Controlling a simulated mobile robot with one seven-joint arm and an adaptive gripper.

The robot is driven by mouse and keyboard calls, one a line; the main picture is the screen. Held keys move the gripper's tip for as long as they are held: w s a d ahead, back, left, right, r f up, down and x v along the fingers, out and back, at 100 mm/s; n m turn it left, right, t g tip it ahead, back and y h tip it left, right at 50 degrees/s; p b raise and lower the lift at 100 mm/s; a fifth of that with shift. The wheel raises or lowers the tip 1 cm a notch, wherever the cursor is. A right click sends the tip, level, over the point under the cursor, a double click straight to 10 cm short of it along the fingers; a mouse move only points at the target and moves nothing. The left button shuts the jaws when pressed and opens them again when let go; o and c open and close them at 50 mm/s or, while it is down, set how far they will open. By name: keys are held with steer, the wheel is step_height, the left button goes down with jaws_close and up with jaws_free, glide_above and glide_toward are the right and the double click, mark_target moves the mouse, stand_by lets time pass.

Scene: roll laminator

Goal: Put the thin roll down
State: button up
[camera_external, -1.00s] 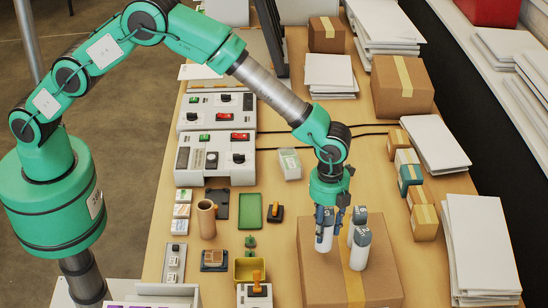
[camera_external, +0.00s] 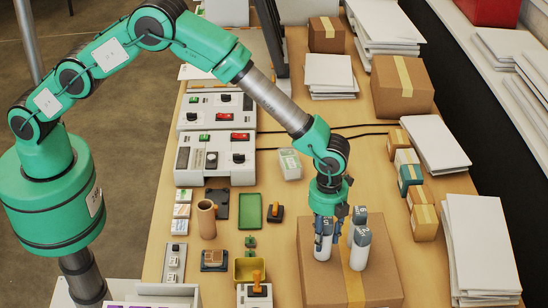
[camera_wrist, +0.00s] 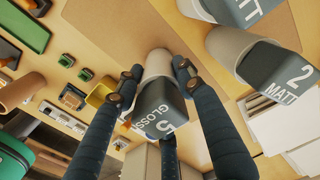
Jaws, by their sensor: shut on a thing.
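My gripper (camera_external: 325,238) is shut on a slim white roll with a dark grey end (camera_external: 323,252), held upright over the large cardboard box. In the wrist view, one is marked "2 MATT" (camera_wrist: 245,50). I cannot tell whether the held roll's bottom touches the box.
The large cardboard box (camera_external: 385,285) has bare top left of and in front of the rolls. Small boxes (camera_external: 424,222) and white sheet stacks (camera_external: 480,250) lie to the right. A brown mug (camera_external: 207,220), green tray (camera_external: 250,211) and yellow bin (camera_external: 245,277) are on the left.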

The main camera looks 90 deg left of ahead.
steer(key=shift+f, duration=0.15)
steer(key=o, duration=1.2)
step_height(320, 180, up, 12)
steer(key=shift+r+b, duration=0.2)
steer(key=shift+b, duration=0.85)
